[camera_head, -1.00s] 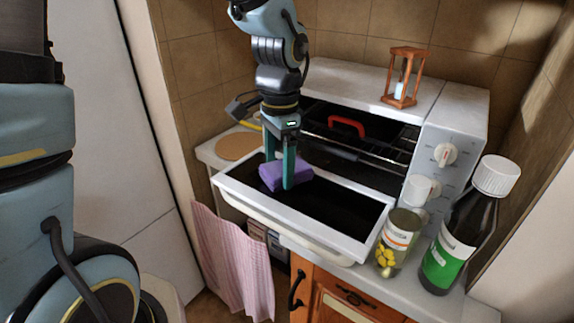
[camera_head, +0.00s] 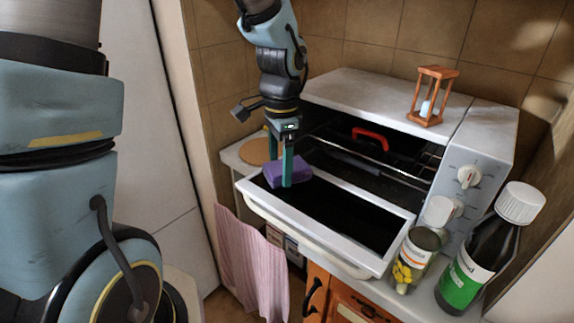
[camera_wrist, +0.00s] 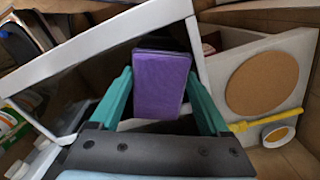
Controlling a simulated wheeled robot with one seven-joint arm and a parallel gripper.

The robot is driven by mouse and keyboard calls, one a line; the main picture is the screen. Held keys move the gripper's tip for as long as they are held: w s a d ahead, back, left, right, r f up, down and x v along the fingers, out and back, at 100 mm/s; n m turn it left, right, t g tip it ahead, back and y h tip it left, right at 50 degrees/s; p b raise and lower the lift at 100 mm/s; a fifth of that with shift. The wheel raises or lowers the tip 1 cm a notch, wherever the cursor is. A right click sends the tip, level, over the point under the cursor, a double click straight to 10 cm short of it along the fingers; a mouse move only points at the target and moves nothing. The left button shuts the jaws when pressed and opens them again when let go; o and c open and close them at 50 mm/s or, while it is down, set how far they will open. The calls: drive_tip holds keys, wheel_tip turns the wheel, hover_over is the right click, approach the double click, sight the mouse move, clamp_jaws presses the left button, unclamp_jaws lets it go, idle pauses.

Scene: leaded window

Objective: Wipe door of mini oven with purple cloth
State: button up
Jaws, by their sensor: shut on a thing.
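The mini oven (camera_head: 347,92) stands on the counter with its door (camera_head: 405,232) folded down open, dark glass in a white frame. The purple cloth (camera_head: 291,172) is a folded block at the left end of the door's inner face. My gripper (camera_head: 281,167) points down and is shut on the cloth. In the wrist view the cloth (camera_wrist: 160,84) sits between the two teal fingers and overlaps the white door frame (camera_wrist: 110,38). Whether the cloth's underside touches the glass is hidden.
An hourglass (camera_head: 431,97) stands on the oven. A jar (camera_head: 414,262) and a dark bottle (camera_head: 474,260) stand close to the door's right end. A red handle (camera_head: 370,136) shows inside the oven. A round cork mat (camera_wrist: 262,83) lies left of the oven. A pink towel (camera_head: 252,265) hangs below.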

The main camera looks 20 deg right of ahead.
sight(277, 164)
drive_tip(key=shift+w+a+f, duration=0.1)
drive_tip(key=shift+w+a, duration=0.2)
drive_tip(key=shift+w, duration=0.2)
wheel_tip(277, 164, up, 6)
drive_tip(key=p, duration=0.6)
drive_tip(key=shift+d, duration=0.1)
